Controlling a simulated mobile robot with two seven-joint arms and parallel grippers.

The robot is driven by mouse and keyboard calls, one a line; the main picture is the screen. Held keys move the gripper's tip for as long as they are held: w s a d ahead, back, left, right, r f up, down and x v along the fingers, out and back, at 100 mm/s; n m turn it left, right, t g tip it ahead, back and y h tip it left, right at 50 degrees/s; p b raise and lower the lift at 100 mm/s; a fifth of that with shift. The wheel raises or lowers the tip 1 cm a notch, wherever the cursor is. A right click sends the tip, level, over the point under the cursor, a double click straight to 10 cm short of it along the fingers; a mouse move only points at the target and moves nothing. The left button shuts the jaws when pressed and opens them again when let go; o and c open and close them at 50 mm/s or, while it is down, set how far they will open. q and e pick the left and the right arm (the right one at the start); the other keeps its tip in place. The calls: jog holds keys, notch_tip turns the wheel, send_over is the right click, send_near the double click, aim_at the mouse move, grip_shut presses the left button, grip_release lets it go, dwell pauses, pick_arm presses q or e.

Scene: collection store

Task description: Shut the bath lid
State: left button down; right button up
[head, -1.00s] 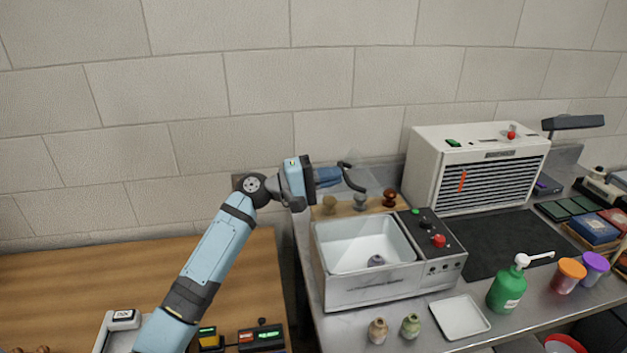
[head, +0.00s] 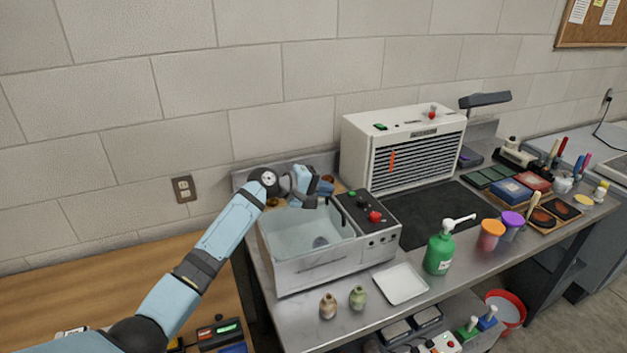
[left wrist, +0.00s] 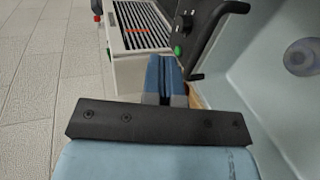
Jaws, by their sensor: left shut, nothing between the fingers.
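The bath (head: 312,272) is a pale metal box with a control panel (head: 370,222) on its right side, bearing a green and a red button. Its basin looks pale blue, and a small grey object (head: 320,242) shows inside. The lid is clear and hard to make out; I cannot tell its exact angle. A dark bar handle (left wrist: 215,35), seemingly the lid's, shows in the left wrist view beside my fingers. My left gripper (head: 326,187) is shut and empty, above the back right part of the bath. My right gripper is out of view.
A white louvred unit (head: 400,150) stands behind the panel on the right. Two small vases (head: 328,306) and a white tray (head: 401,284) sit in front of the bath. A green pump bottle (head: 439,252) stands right of the tray. A black mat (head: 435,212) lies clear.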

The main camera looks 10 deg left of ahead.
aim_at(329, 215)
pick_arm(q)
jog(key=shift+w+d+f+b, duration=0.15)
jog(key=shift+d+f+b, duration=0.05)
jog(key=shift+f, duration=0.4)
jog(key=shift+w+d+f+b, duration=0.1)
jog(key=shift+d+f+b, duration=0.15)
jog(key=shift+f, duration=0.35)
jog(key=shift+w+d+f+b, duration=0.15)
jog(key=shift+d+f+b, duration=0.05)
jog(key=shift+f, duration=0.5)
jog(key=shift+f, duration=0.1)
